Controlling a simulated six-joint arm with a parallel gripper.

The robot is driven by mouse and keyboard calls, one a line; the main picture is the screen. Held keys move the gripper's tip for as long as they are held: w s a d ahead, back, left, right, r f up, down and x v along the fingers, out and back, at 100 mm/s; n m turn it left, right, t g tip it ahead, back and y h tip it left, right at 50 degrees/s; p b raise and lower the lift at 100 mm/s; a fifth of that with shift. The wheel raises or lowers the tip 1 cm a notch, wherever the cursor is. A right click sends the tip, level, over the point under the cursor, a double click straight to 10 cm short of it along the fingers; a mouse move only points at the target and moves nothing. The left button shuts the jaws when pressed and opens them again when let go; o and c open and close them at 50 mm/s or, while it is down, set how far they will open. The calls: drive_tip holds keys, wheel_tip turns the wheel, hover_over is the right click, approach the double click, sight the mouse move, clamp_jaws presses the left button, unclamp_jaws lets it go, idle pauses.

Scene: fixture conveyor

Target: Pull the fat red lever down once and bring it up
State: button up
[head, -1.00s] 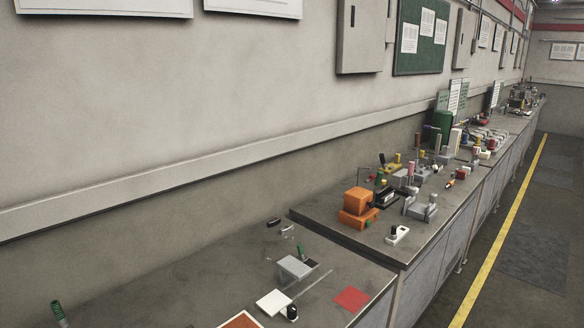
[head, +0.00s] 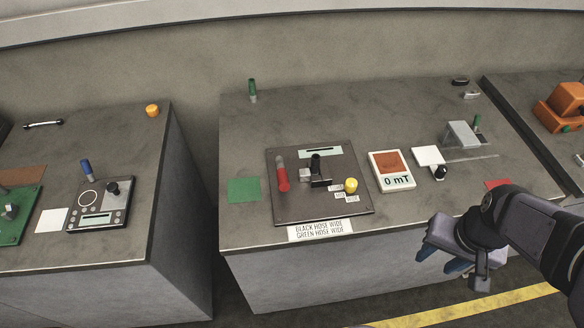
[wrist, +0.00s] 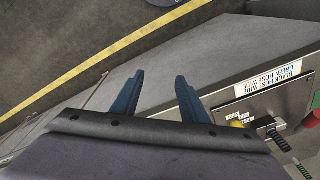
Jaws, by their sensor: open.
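The fat red lever (head: 282,178) stands on the grey panel plate (head: 310,210) in the head view, at the plate's left, with a grey upper end. A black lever (head: 316,165) and a yellow knob (head: 351,186) are on the same plate. My gripper (head: 440,260) is at the lower right, off the bench's front edge, well to the right of the red lever. The wrist view shows its two blue fingers (wrist: 158,78) apart with nothing between them.
Right of the plate are a display reading 0 mT (head: 392,171) and a grey block fixture (head: 463,136). A green lever (head: 252,90) stands at the back. A label (head: 320,230) is at the plate's front. A gap separates the left bench (head: 100,240).

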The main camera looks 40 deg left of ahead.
drive_tip(key=w+a+n+y+b, duration=0.15)
drive_tip(key=w+a, duration=0.25)
drive_tip(key=a, duration=0.8)
wheel_tip(320, 180, up, 4)
drive_tip(key=n+y+b, duration=0.2)
drive_tip(key=n+y, duration=0.1)
drive_tip(key=n, duration=0.2)
hover_over(284, 178)
drive_tip(key=s+d, duration=0.1)
drive_tip(key=d, duration=0.1)
drive_tip(key=shift+d+f+m+t, duration=0.1)
drive_tip(key=shift+f+m+t, duration=0.15)
drive_tip(key=shift+t, duration=0.15)
drive_tip(key=shift+p+x, duration=0.85)
drive_tip(key=shift+x, duration=2.75)
drive_tip(key=shift+d, duration=0.2)
drive_tip(key=shift+c, duration=0.6)
clamp_jaws()
